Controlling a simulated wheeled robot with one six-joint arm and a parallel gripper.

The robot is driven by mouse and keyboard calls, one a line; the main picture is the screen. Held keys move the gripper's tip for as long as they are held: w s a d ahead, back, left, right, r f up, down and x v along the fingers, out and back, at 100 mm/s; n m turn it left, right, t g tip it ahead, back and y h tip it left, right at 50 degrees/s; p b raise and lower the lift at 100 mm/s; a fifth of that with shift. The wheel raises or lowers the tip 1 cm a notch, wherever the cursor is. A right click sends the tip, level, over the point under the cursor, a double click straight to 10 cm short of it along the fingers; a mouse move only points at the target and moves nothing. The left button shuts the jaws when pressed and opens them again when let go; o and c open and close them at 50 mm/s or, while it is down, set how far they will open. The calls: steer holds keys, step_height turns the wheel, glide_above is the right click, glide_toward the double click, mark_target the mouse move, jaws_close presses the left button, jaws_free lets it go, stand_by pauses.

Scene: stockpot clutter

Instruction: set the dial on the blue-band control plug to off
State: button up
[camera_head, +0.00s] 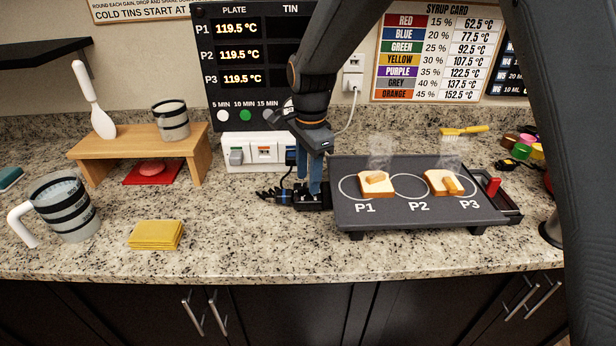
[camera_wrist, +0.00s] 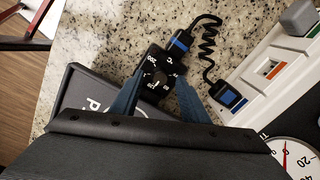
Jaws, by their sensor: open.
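The control plug (camera_wrist: 150,62) is a black box with a dial (camera_wrist: 156,78) and white markings; the dial's exact setting is too small to read. A connector with a blue band (camera_wrist: 180,43) joins it to a coiled black cord. In the head view the plug (camera_head: 303,203) sits at the left end of the dark griddle (camera_head: 400,218). My gripper (camera_wrist: 161,77) points down over the plug, its blue fingers open on either side of the dial. In the head view my gripper (camera_head: 314,188) hides part of the plug. Whether the fingers touch the dial is unclear.
The griddle carries bread slices (camera_head: 376,184) and steams. A wooden stand (camera_head: 140,140), a striped jug (camera_head: 66,207) and yellow cloths (camera_head: 155,235) are left. The front counter is clear.

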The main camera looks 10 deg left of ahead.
steer(key=shift+f, duration=0.8)
jaws_close()
